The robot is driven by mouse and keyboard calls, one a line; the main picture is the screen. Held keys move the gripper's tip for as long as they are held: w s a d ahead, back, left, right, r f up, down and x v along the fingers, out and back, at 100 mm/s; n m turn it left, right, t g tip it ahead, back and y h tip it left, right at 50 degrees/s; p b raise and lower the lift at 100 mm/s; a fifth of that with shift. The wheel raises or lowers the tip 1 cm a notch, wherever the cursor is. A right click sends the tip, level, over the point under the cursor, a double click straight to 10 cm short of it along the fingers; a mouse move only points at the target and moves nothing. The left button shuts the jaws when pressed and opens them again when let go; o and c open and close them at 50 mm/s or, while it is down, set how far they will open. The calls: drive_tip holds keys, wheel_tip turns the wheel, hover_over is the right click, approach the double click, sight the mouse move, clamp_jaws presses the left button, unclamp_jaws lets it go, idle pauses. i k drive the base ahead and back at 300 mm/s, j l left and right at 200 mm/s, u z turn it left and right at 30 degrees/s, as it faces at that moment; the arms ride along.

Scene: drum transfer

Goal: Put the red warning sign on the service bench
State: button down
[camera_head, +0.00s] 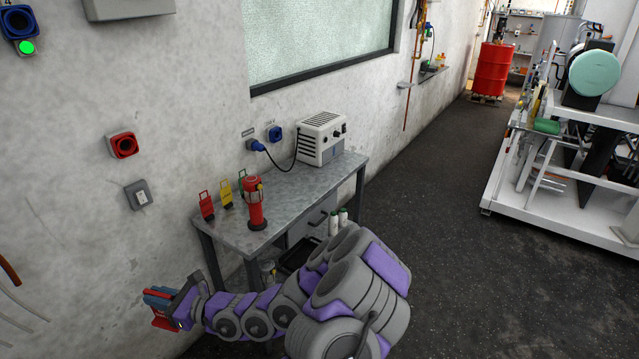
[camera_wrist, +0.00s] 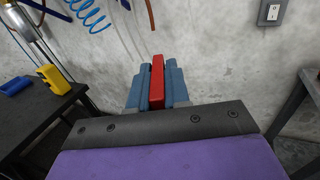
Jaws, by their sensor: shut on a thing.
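My gripper (camera_head: 160,298) is at the lower left in the head view, low beside the wall and left of the service bench (camera_head: 305,193). Its blue fingers are shut on a red piece, which I take to be the red warning sign (camera_wrist: 157,82); it stands upright between the fingers in the wrist view. Its red lower part also shows below the fingers in the head view (camera_head: 163,322). The fingers hide much of it, so its face cannot be read. The bench is a grey metal table against the wall, apart from my gripper.
On the bench stand small red (camera_head: 207,206), yellow (camera_head: 225,194) and green pieces, a red lamp-like device (camera_head: 255,205) and a white box (camera_head: 321,138) with a cable. A dark table (camera_wrist: 38,120) is left in the wrist view.

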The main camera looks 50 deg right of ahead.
sight(296, 185)
drive_tip(key=i+l+z, duration=0.3)
drive_tip(key=l+z, duration=0.2)
drive_tip(key=i+l+z, duration=0.3)
drive_tip(key=z, duration=0.2)
drive_tip(key=i+l+z, duration=0.1)
drive_tip(key=i+z, duration=0.35)
drive_tip(key=i+l+z, duration=0.1)
drive_tip(key=i, duration=0.7)
